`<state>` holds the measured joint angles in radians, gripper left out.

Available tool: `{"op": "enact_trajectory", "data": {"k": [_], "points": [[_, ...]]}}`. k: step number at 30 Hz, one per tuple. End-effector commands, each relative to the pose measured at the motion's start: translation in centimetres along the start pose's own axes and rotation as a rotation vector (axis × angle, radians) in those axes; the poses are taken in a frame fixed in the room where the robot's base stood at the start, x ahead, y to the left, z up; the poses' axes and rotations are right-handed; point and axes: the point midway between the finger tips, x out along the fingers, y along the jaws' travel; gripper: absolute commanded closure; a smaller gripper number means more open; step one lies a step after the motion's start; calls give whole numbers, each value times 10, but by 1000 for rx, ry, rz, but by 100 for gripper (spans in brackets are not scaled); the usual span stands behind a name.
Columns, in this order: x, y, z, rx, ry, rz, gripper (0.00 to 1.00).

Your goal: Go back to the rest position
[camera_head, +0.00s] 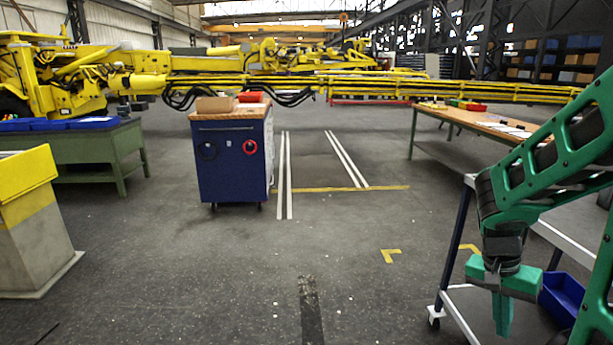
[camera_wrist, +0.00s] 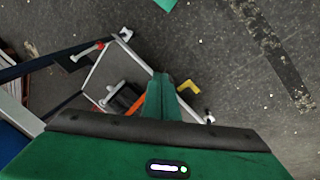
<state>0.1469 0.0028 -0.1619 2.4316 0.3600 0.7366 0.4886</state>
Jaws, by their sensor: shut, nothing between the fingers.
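My gripper (camera_head: 503,316) is at the lower right of the head view, at the end of my green arm, pointing down. Its green fingers are together and hold nothing. In the wrist view the shut fingers (camera_wrist: 161,88) show in the middle, above the grey floor and the lower part of a cart. No object of the task is named besides the arm itself.
A cart with a white frame (camera_head: 549,232) and a blue bin (camera_head: 564,296) stands close by my gripper. A blue tool cabinet (camera_head: 231,163) stands mid-floor. A green table (camera_head: 90,150) is left, a wooden-topped table (camera_head: 474,121) right. The middle floor is clear.

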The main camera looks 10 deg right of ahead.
Motion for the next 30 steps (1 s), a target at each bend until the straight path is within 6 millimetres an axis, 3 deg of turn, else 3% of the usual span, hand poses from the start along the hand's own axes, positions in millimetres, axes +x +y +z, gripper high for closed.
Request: {"op": "enact_trajectory", "data": {"k": [9,18,30], "points": [[-46,44,57,-234,-58,-148,100],[-68,73,104,-435,-71,-258,100],[-71,77,114,-479,-73,-279,100]]}}
